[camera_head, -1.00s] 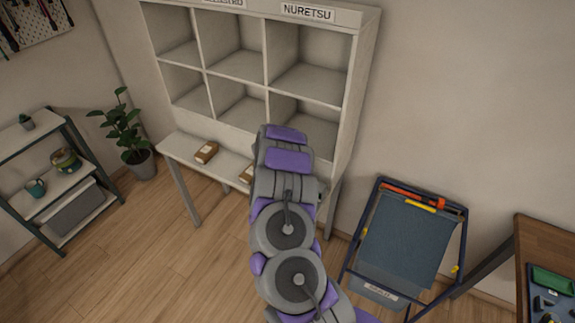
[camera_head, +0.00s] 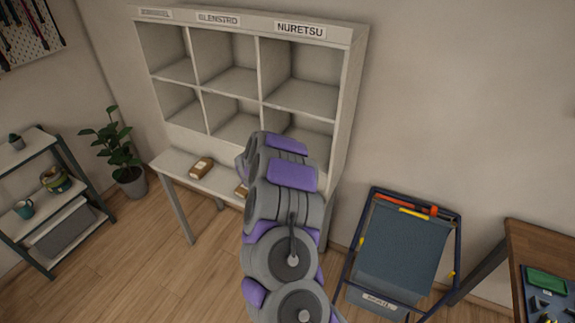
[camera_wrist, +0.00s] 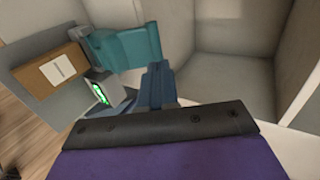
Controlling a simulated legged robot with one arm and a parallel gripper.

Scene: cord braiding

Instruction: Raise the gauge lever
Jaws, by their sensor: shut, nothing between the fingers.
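In the wrist view, a teal block-like body (camera_wrist: 122,46) and a small pale unit with a lit green display (camera_wrist: 107,90) stand together left of my fingers; they look like the gauge. I cannot make out its lever clearly. My gripper (camera_wrist: 156,68) shows as blue-grey fingers, shut and empty, just right of the teal body. I cannot tell whether they touch it. In the head view my own arm hides the gripper and the gauge.
A brown packet with a white label (camera_wrist: 56,70) lies left of the gauge. The white cubby shelf (camera_head: 345,110) rises behind, with empty compartments. Another brown packet (camera_head: 201,167) lies on its ledge. A blue-framed stand (camera_head: 352,230) is to the right.

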